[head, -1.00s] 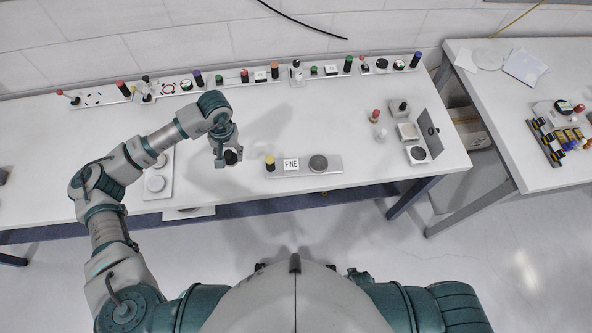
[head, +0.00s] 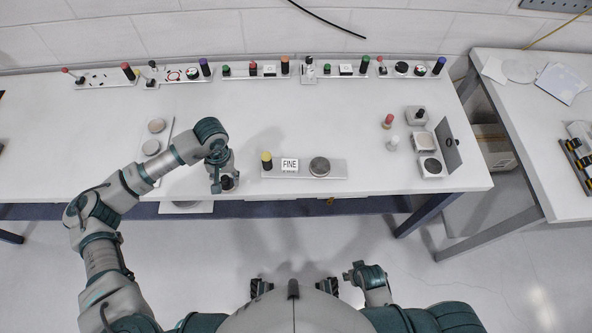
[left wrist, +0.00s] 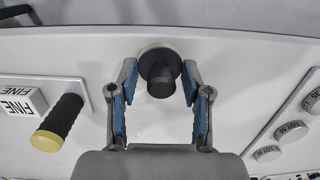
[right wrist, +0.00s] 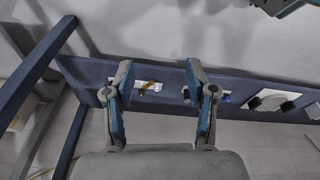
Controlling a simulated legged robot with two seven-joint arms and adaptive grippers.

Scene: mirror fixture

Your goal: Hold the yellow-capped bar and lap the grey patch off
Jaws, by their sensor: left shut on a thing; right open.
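The yellow-capped bar (head: 266,160) stands upright, dark below its cap, at the left end of the FINE plate (head: 337,168). It also shows in the left wrist view (left wrist: 58,124), apart from my gripper. My left gripper (head: 226,186) is left of that plate, near the table's front edge. In the left wrist view it is shut on a black knob (left wrist: 160,82) with a tan-rimmed disc. The disc's far face is hidden, and I cannot pick out a grey patch. My right gripper (right wrist: 159,65) is open and empty, in front of the table.
A dark round disc (head: 320,166) sits on the FINE plate. A plate with pale discs (head: 151,147) lies to the left. Small square blocks and an upright dark panel (head: 451,143) stand at the right. Racks of coloured pegs line the back.

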